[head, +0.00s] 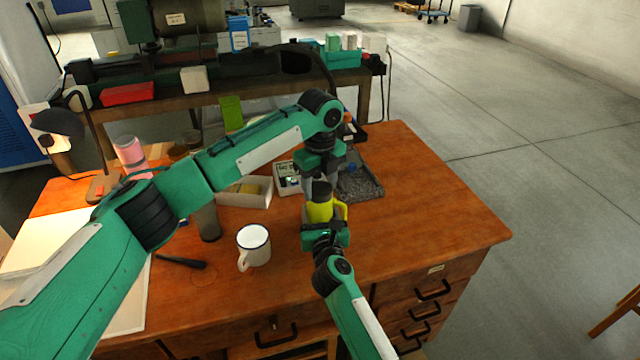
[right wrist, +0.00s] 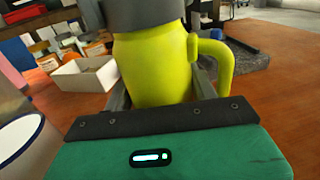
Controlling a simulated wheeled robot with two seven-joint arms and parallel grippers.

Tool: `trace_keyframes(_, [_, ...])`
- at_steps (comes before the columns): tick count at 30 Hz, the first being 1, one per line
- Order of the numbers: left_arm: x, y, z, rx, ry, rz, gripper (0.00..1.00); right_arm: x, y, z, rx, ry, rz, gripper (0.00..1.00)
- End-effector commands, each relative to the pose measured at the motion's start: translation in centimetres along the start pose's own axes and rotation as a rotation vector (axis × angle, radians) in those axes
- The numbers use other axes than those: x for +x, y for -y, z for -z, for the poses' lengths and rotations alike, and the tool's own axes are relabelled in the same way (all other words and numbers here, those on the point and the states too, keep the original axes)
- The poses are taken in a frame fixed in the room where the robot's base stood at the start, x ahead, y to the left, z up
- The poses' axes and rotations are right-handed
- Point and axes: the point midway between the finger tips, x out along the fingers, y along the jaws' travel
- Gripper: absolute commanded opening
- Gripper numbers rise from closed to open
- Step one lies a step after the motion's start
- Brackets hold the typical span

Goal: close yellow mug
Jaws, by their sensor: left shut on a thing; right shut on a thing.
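The yellow mug (head: 320,212) is upright above the right part of the desk, with its handle on the right. In the right wrist view the mug (right wrist: 152,70) fills the middle. A dark grey lid (right wrist: 145,14) meets its top; whether it is fastened I cannot tell. My left gripper (head: 321,180) comes from above and is shut on the lid. My right gripper (head: 325,226) comes from the front and is shut on the mug's body, a finger on each side. The mug's base is hidden behind my right gripper.
A white enamel mug (head: 254,256) with a dark rim stands left of the yellow mug. A white open box (head: 258,199) and a grey tray (head: 362,186) lie behind. A black pen-like thing (head: 182,262) lies front left. The desk's right side is clear.

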Motion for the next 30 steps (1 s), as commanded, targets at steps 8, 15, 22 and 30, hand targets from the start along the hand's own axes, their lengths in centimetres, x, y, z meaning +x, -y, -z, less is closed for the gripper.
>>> trace_keyframes(8, [-0.05,-0.01,-0.07,0.445,0.001,0.001,0.32,-0.02,0.02,0.06,0.000,-0.001,0.000,0.00])
trace_keyframes(15, [-0.04,-0.02,-0.10,0.832,0.001,0.002,0.32,-0.02,0.02,0.07,0.000,-0.001,0.000,0.00])
trace_keyframes(22, [-0.14,0.01,-0.15,1.198,0.003,0.002,0.32,-0.03,0.03,0.08,0.000,-0.002,0.000,0.00])
trace_keyframes(30, [-0.05,-0.04,-0.19,1.427,0.002,0.001,0.32,-0.03,0.02,0.10,0.000,-0.002,0.000,0.00])
